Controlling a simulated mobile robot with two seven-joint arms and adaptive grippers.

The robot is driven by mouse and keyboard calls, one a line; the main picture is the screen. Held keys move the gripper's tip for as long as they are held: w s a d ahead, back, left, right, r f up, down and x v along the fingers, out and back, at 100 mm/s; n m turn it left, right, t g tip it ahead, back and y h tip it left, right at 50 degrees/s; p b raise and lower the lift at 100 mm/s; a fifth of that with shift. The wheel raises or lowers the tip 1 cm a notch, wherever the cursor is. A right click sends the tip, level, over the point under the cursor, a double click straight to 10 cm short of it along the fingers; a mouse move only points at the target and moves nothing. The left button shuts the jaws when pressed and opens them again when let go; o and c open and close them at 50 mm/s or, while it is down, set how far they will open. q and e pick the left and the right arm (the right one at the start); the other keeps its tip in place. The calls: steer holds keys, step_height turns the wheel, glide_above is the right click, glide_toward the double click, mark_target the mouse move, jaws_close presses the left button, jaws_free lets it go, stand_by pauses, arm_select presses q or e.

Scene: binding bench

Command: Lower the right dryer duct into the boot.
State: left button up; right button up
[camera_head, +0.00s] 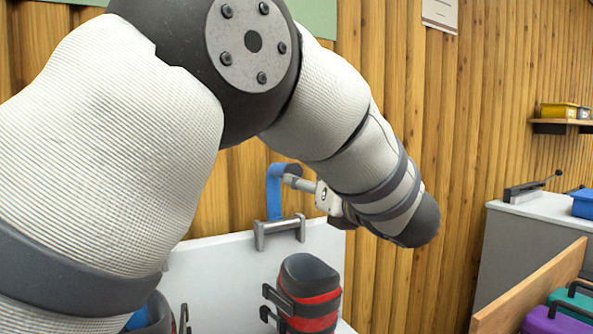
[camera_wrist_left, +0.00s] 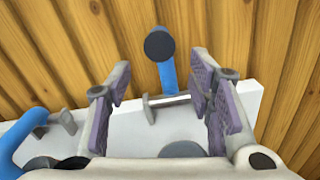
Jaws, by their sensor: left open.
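The right dryer duct (camera_head: 274,192) is a blue strip-like tube with a dark round end, standing raised behind the right boot. It also shows in the left wrist view (camera_wrist_left: 168,76), its dark end lying between the fingers. The right boot (camera_head: 310,290) is dark with red bands and stands upright below the duct, held by black clips. Its dark top seems to show at the bottom of the wrist view. My left gripper (camera_head: 297,182) is open at the duct's upper end; its spread fingers (camera_wrist_left: 160,68) flank it. Contact cannot be told. My right gripper is not in view.
A metal bracket (camera_head: 279,231) sits on the white panel (camera_head: 220,262) at the duct's foot. Another boot (camera_head: 152,316) and a blue duct (camera_wrist_left: 22,142) are at left. A wooden wall stands close behind. A grey cabinet (camera_head: 530,245) and coloured boxes are at right.

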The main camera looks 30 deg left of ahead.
mark_target(282, 171)
arm_select(q)
steer(key=x, duration=1.2)
steer(key=shift+r, duration=0.2)
steer(key=shift+c, duration=0.3)
steer(key=shift+d, duration=0.1)
jaws_close()
